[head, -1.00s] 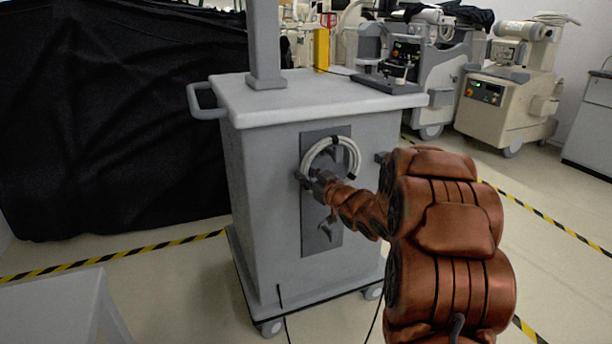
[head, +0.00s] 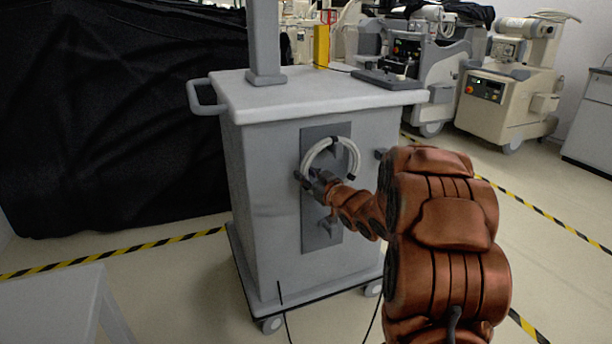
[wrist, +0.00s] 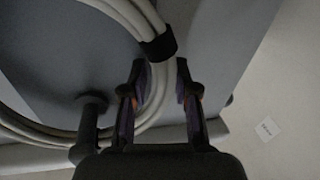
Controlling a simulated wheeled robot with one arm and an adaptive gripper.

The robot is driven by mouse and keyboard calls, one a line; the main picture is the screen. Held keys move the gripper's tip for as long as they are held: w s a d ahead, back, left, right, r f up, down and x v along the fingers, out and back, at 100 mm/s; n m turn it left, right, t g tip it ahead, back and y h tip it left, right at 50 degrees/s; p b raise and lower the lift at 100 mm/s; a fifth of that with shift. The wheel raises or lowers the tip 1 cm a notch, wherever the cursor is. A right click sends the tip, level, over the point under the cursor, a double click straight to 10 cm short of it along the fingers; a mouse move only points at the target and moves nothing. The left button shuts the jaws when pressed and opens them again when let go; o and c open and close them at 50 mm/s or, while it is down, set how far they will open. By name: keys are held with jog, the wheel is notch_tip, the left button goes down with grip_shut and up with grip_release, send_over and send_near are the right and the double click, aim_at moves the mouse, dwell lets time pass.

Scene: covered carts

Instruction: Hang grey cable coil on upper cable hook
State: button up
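The grey cable coil (head: 353,155) is a pale ring with a dark band. It stands against the dark panel (head: 321,238) on the grey cart's side, at the upper hook's height. In the wrist view the coil (wrist: 125,12) runs from its black band down between my fingers and curves left. The upper cable hook (wrist: 92,101) shows as a dark peg with a round end, left of my fingers; the coil's lower strands pass at its stem. My gripper (wrist: 162,92) has its fingers apart around the coil's right side; it also shows in the head view (head: 325,185). The exact contact is unclear.
A lower hook (head: 328,223) sticks out below my gripper. The grey cart (head: 265,200) has a handle (head: 203,97) at left and a post on top. Black-draped equipment (head: 100,110) stands at left, a pale table (head: 50,305) at lower left.

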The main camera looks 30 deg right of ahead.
jog(key=o, duration=0.4)
jog(key=s+d, duration=0.2)
jog(key=s, duration=1)
jog(key=s+a+r+m+g+h+p, duration=0.1)
jog(key=s+r+m+g+h+p, duration=0.2)
jog(key=r+p, duration=0.4)
jog(key=s+a+r+g+h+p, duration=0.1)
jog(key=s+r+g+h+p, duration=0.35)
jog(key=p, duration=0.55)
jog(key=s+a+r+g+y+p, duration=0.1)
jog(key=s+a+r+g+p, duration=0.3)
jog(key=s, duration=0.6)
jog(key=s+a+r+g+y+p, duration=0.2)
jog(key=s+a+r+g+p, duration=0.2)
jog(key=s+a+p, duration=0.3)
jog(key=s+a+r+g+y+p, duration=0.2)
jog(key=s+a+r+g+p, duration=0.2)
jog(key=s+a, duration=0.5)
jog(key=shift+s+r+p, duration=0.25)
jog(key=shift+s+r, duration=0.1)
jog(key=shift+s, duration=0.35)
jog(key=shift+s+r+p, duration=0.2)
jog(key=shift+s+r, duration=0.15)
jog(key=shift+s, duration=0.4)
jog(key=shift+s+r+p, duration=0.25)
jog(key=shift+s+r, duration=0.1)
jog(key=shift+s, duration=0.35)
